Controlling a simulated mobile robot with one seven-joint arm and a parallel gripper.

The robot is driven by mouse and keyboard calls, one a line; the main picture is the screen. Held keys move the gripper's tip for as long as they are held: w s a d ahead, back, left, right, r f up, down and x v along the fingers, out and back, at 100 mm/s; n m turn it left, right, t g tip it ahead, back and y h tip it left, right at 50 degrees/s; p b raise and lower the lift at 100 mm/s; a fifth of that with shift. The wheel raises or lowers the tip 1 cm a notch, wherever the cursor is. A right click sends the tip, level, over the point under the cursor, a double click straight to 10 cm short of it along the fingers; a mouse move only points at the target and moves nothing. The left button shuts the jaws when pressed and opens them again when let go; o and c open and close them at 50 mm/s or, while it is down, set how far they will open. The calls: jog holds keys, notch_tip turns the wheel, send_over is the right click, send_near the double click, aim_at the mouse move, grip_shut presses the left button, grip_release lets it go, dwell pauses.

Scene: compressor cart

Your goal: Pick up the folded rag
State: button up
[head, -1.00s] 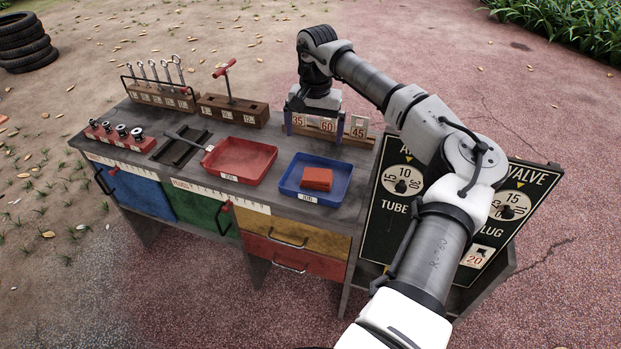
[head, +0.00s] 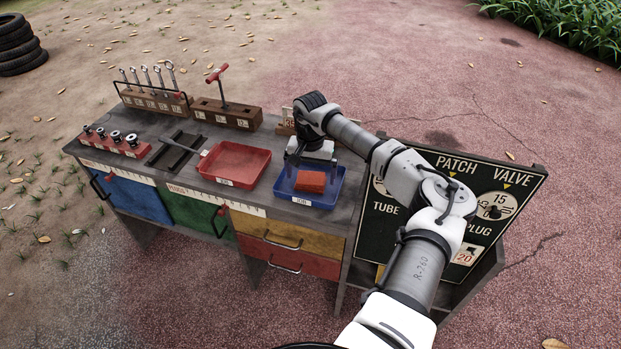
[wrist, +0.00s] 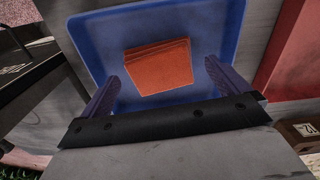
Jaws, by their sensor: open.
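The folded rag (head: 310,181) is a small orange-red layered block. It lies in the blue tray (head: 318,204) on the cart top. In the wrist view the rag (wrist: 158,68) lies flat inside the blue tray (wrist: 232,20). My gripper (head: 305,172) is above the back part of the tray, pointing down. In the wrist view my gripper (wrist: 158,75) has its two fingers wide apart, one on each side of the rag, with nothing between them held. Whether the fingertips are level with the rag I cannot tell.
A red tray (head: 233,165) stands left of the blue one. Wooden tool racks (head: 228,113) stand along the back, and a red socket holder (head: 115,144) is at the left. A black sign board (head: 455,205) leans at the right, below my arm.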

aim_at(311, 179)
jog(key=shift+f, duration=0.5)
jog(key=c, duration=1.1)
jog(key=shift+o, duration=0.2)
jog(key=shift+r, duration=0.15)
notch_tip(311, 179, up, 20)
jog(key=b, duration=0.2)
jog(key=shift+b, duration=0.4)
jog(key=o, duration=0.4)
jog(key=shift+c, duration=1.4)
